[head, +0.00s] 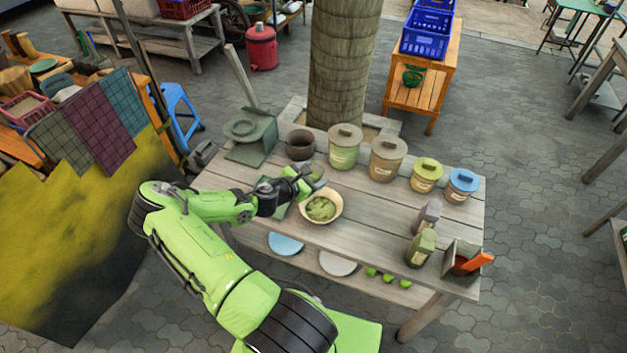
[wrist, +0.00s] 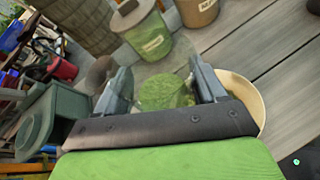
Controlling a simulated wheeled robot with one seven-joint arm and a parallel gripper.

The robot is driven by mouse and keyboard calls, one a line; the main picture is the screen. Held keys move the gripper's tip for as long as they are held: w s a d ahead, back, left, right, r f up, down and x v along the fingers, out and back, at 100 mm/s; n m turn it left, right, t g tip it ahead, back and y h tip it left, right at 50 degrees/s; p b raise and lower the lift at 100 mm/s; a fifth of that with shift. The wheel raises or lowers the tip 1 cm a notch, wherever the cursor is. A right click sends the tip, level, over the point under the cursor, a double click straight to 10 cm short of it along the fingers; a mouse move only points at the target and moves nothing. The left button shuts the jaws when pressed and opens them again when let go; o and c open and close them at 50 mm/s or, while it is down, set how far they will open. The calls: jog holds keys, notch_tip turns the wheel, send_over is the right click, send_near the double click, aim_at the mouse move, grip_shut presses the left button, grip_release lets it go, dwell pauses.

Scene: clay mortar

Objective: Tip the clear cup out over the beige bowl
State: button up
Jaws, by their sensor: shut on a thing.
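The beige bowl (head: 322,222) stands on the wooden table with leafy green stuff in it. Its rim also shows at the right in the wrist view (wrist: 252,98), partly hidden by my gripper. My gripper (wrist: 165,82) is shut on the clear cup (wrist: 160,72), which is see-through and hard to make out between the fingers. Green stuff shows through or in the cup; I cannot tell how much is the bowl's. In the head view my gripper (head: 306,182) is just above the bowl's far left edge.
A dark pot (head: 300,144), a green canister (head: 344,150), a brown canister (head: 387,160) and smaller lidded jars line the table's back. A dark green device (head: 250,135) stands at the left.

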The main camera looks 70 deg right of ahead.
jog(key=b, duration=0.1)
jog(key=m+t+b, duration=0.1)
jog(key=b, duration=0.1)
jog(key=m+h+b, duration=0.1)
jog(key=shift+w+d+b, duration=0.25)
jog(key=shift+b, duration=0.1)
jog(key=m+b, duration=0.1)
jog(key=b, duration=0.2)
jog(key=m+t+h+b, duration=0.1)
jog(key=b, duration=0.2)
jog(key=m+b, duration=0.2)
jog(key=b, duration=0.1)
jog(key=shift+w+d+r+t+h, duration=0.1)
jog(key=shift+w+r+t+h, duration=0.2)
jog(key=shift+r+t+h, duration=0.1)
jog(key=m+b, duration=0.1)
jog(key=b, duration=0.1)
jog(key=m+h+b, duration=0.1)
jog(key=b, duration=0.2)
jog(key=m+b, duration=0.1)
jog(key=b, duration=0.2)
jog(key=shift+s+m+t+h, duration=0.25)
jog(key=shift+m+t+h, duration=0.05)
jog(key=shift+t, duration=0.1)
jog(key=shift+r+m+b, duration=0.1)
jog(key=shift+m+b, duration=0.3)
jog(key=shift+b, duration=0.6)
jog(key=shift+s+r+h+b, duration=0.1)
jog(key=shift+r+h+b, duration=0.05)
jog(key=shift+h+b, duration=0.15)
